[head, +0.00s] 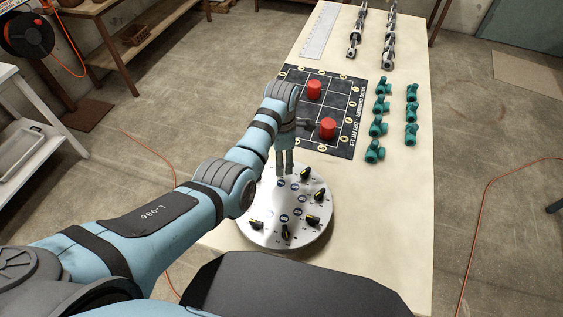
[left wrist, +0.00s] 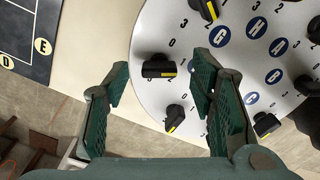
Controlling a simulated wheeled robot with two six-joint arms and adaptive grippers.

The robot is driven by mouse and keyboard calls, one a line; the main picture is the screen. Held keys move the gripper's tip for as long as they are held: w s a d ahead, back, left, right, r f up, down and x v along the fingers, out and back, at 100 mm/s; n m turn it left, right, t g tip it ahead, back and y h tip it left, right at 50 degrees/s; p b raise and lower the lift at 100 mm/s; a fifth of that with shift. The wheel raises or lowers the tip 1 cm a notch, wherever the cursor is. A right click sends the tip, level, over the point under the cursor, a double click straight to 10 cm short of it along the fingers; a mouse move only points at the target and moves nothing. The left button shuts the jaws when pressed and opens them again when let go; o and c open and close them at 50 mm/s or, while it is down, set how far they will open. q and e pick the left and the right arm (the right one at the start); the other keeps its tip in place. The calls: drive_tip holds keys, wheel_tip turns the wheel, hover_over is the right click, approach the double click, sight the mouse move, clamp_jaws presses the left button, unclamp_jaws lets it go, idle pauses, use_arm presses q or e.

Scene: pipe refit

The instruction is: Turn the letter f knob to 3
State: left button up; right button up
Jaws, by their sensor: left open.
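A round white dial plate (head: 270,237) stands at the near end of the table, with several black knobs with yellow marks around it. My left gripper (head: 285,172) is over the plate's far edge, pointing down. In the left wrist view the plate (left wrist: 165,25) shows blue discs lettered G and H and numbers around the knobs. My open left gripper (left wrist: 160,78) has one black knob (left wrist: 158,67) in the gap between its fingertips, with no clear contact. Its yellow mark points right. I cannot read an F, so I cannot tell which knob is f. My right gripper is out of view.
Behind the plate lies a black gridded mat (head: 334,92) with two red cylinders (head: 327,130). Several green fittings (head: 375,151) stand to its right, with metal fittings (head: 389,45) and a ruler (head: 319,32) farther back. The table (head: 385,225) is clear right of the plate.

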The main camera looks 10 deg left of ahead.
use_arm(q)
drive_tip(key=shift+w+f, duration=0.15)
drive_tip(key=shift+f, duration=0.8)
drive_tip(key=shift+r, duration=0.15)
drive_tip(key=shift+s, duration=0.25)
drive_tip(key=shift+c, duration=0.9)
drive_tip(key=c, duration=1)
drive_tip(key=shift+o, duration=0.2)
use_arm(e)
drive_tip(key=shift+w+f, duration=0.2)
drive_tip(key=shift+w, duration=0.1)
